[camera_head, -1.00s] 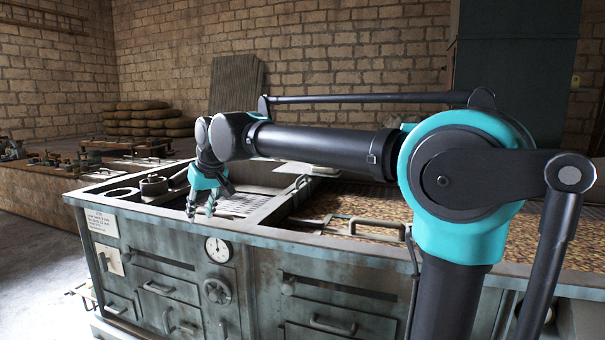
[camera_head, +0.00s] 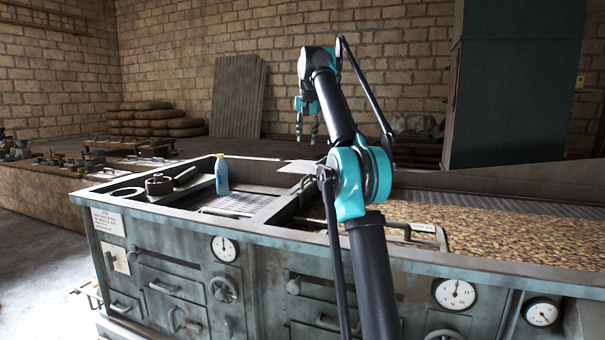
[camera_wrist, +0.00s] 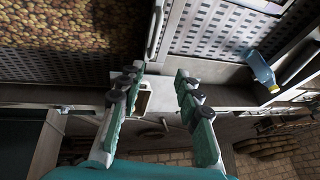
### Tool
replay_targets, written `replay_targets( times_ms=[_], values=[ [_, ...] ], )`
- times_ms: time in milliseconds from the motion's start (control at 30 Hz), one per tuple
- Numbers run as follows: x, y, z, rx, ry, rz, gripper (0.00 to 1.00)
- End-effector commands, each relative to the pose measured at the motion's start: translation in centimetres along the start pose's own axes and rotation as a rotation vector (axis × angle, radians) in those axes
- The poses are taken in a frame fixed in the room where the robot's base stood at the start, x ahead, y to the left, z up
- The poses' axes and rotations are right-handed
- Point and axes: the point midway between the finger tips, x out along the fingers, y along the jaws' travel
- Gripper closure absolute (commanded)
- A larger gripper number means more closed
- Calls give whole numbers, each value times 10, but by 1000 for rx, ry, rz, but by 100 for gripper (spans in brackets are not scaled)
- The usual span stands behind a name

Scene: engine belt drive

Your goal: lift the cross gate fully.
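My gripper (camera_head: 307,134) is raised over the far side of the machine's top, with its two fingers apart and nothing between them. In the wrist view the open fingers (camera_wrist: 158,82) point at the machine's rim, near a small pale bracket. A narrow metal divider (camera_wrist: 156,28) with a bar along it runs between the grain bed (camera_wrist: 70,40) and the perforated floor (camera_wrist: 215,30); it seems to be the cross gate. In the head view my arm hides part of that divider. I cannot tell how high the gate stands.
A bar handle (camera_head: 425,232) is at the grain bed's near edge. Dials and drawers are on the front.

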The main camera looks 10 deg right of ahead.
Motion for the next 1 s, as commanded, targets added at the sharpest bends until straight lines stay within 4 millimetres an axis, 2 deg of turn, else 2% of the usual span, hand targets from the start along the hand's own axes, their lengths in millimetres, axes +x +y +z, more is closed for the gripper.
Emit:
replay_targets(
  times_ms=[100, 367, 1000],
  values=[
    [0, 14, -10, 35, 3, 10, 66],
    [21, 14, -11, 38, 3, 11, 66],
    [139, 15, -10, 36, 3, 10, 66]
  ],
)
